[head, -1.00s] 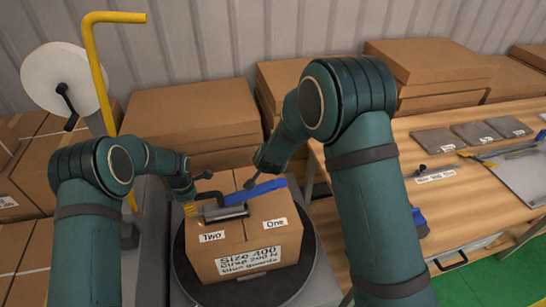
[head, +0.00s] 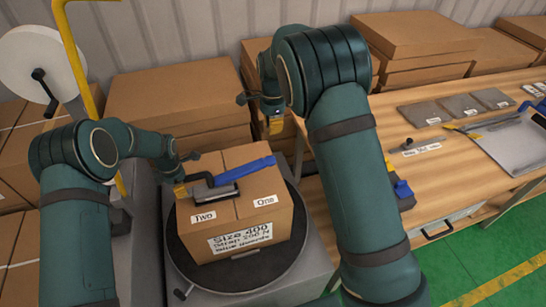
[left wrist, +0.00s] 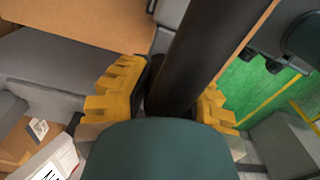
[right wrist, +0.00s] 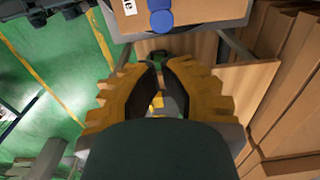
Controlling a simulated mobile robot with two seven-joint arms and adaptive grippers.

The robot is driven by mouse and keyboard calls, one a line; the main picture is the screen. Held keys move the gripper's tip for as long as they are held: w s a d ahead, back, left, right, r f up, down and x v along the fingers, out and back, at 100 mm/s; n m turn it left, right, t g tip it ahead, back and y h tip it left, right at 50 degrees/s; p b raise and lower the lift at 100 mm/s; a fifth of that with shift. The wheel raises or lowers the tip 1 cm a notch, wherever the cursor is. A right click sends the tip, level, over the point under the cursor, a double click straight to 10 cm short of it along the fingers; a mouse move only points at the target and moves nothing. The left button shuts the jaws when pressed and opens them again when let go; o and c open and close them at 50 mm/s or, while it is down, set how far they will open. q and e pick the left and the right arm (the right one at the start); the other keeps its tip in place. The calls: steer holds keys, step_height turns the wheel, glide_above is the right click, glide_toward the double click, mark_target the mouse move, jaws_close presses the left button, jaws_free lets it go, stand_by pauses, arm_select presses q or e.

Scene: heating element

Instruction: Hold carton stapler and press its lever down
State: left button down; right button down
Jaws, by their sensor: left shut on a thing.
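The carton stapler (head: 222,190) lies on top of the carton (head: 265,215), with a grey and black body and a long blue lever (head: 250,171) pointing to the right. My left gripper (head: 182,189) is shut on the stapler's left end; in the left wrist view a thick dark part (left wrist: 185,70) stands between its yellow fingers. My right gripper (head: 276,125) is behind the carton's far right corner, apart from the lever and holding nothing. In the right wrist view its fingertips (right wrist: 158,66) are close together, and the lever's blue end (right wrist: 160,18) shows beyond them.
The carton stands on a round dark turntable (head: 190,270). A wooden workbench (head: 460,180) with grey plates (head: 459,107) is at right. Stacked boxes (head: 170,85) stand behind, and a yellow pole (head: 72,45) rises at left. Green floor lies at front right.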

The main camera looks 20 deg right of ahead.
mark_target(273, 161)
arm_select(q)
steer(key=shift+f, duration=0.1)
arm_select(e)
steer(key=shift+s, duration=0.1)
step_height(273, 161, down, 14)
steer(key=shift+r, duration=0.1)
stand_by(0.7)
steer(key=shift+d, duration=0.1)
steer(key=f+y, duration=0.1)
steer(key=f, duration=0.3)
steer(key=d+f+y, duration=0.1)
steer(key=f, duration=0.1)
steer(key=shift+d+f+y, duration=0.1)
steer(key=shift+y, duration=0.2)
arm_select(q)
steer(key=shift+s, duration=0.1)
arm_select(e)
steer(key=shift+s+f, duration=0.1)
steer(key=shift+f, duration=0.35)
steer(key=v, duration=1.4)
steer(key=shift+d, duration=0.4)
